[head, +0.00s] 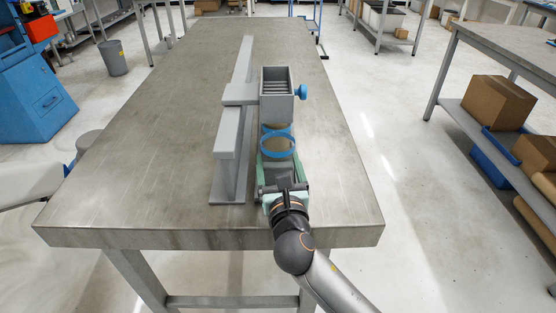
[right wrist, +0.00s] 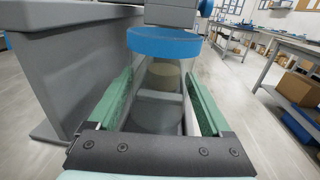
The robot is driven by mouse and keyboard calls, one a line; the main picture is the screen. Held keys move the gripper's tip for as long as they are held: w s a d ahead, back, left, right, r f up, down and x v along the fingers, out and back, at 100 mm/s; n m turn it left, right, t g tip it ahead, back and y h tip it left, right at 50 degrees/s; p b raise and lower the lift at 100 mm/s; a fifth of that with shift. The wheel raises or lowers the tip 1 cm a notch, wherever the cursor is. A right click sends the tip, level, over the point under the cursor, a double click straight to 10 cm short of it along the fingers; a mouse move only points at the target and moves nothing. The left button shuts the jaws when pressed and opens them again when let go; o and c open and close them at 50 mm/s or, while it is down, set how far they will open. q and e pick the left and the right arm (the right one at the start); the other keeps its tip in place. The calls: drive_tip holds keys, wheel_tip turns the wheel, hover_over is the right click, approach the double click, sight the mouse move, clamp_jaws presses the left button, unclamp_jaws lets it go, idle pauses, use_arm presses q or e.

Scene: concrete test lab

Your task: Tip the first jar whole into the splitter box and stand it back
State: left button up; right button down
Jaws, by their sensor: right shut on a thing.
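The jar (head: 278,156) is clear with a blue rim and stands upright near the table's right side; I see tan material through its open top. It also shows in the right wrist view (right wrist: 165,43), with green fingers on both sides. My right gripper (head: 280,166) is shut on this jar from the near side. Whether the jar's base touches the table is hidden. The splitter box (head: 277,90) is grey, with slats inside and a blue knob at its right. Another blue rim (head: 277,128) shows just below the box, largely hidden. My left gripper is out of view.
A grey stand (head: 228,160) with a long rail runs close along the left of the jar and carries the splitter box. The metal table (head: 130,150) is bare on its left half. The table's right edge (head: 365,190) is near my right arm.

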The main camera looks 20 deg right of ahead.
drive_tip(key=shift+f, duration=0.3)
idle(0.4)
drive_tip(key=shift+f, duration=0.4)
drive_tip(key=shift+f, duration=0.15)
idle(0.6)
unclamp_jaws()
drive_tip(key=shift+s, duration=0.15)
